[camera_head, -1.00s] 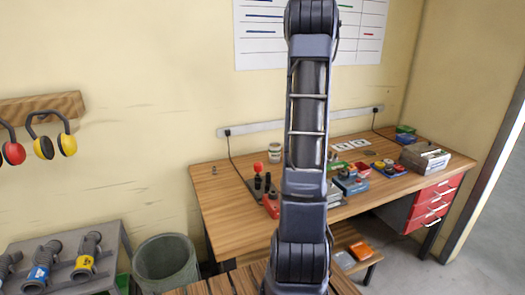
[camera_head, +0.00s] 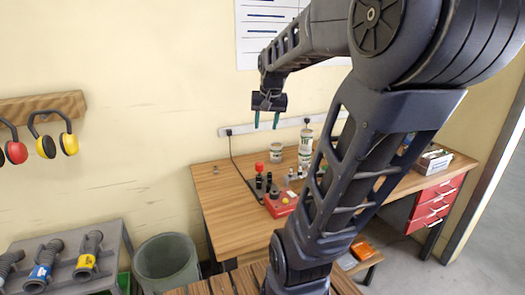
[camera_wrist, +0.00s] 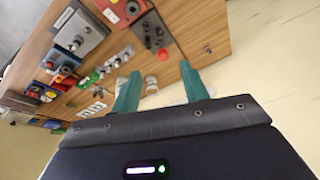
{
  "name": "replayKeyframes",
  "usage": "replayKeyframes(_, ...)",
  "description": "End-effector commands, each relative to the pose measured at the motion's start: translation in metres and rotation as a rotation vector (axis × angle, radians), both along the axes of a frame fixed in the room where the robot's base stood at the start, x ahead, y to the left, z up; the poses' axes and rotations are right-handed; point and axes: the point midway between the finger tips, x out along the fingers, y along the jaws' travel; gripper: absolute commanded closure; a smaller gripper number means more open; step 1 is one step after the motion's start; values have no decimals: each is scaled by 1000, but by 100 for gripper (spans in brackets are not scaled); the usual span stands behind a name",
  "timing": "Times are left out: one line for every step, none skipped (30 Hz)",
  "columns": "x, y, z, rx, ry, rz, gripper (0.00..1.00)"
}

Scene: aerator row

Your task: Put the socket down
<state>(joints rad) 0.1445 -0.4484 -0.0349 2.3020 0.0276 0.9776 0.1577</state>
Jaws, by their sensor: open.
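My gripper (camera_head: 267,120) hangs in the air above the back of the wooden workbench (camera_head: 228,222), its two green fingers apart and pointing down. In the wrist view my gripper (camera_wrist: 160,72) has nothing between its fingers. A small grey metal piece (camera_head: 215,170) stands alone near the bench's back left corner, to the left of and below the gripper in the head view. It also shows in the wrist view (camera_wrist: 208,48). It may be the socket, but it is too small to tell.
A red box (camera_head: 282,204) with dark upright pieces behind it and a pale can (camera_head: 275,153) stand near the gripper. My arm hides much of the bench's right half. The bench's left front is bare. A grey bin (camera_head: 166,262) stands on the floor at left.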

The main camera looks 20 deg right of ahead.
Motion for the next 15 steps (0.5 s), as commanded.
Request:
replayKeyframes(-16,11,-2,-12,-13,42,56)
replayKeyframes(-24,16,-4,-18,-20,64,56)
replayKeyframes(-35,23,-6,-27,-27,96,56)
replayKeyframes(-43,28,-9,-34,-32,118,56)
replayKeyframes(-51,32,-11,-41,-38,141,56)
replayKeyframes(-62,38,-15,-51,-45,171,56)
replayKeyframes(-69,42,-18,-58,-52,191,56)
replayKeyframes(-76,45,-21,-64,-55,212,56)
replayKeyframes(-84,49,-24,-73,-62,237,56)
replayKeyframes(-90,52,-27,-79,-66,252,56)
replayKeyframes(-95,54,-29,-84,-69,267,56)
replayKeyframes(-101,57,-32,-91,-74,285,56)
replayKeyframes(-105,58,-34,-94,-76,297,56)
replayKeyframes(-108,59,-36,-97,-79,306,56)
replayKeyframes(-111,60,-38,-101,-82,316,56)
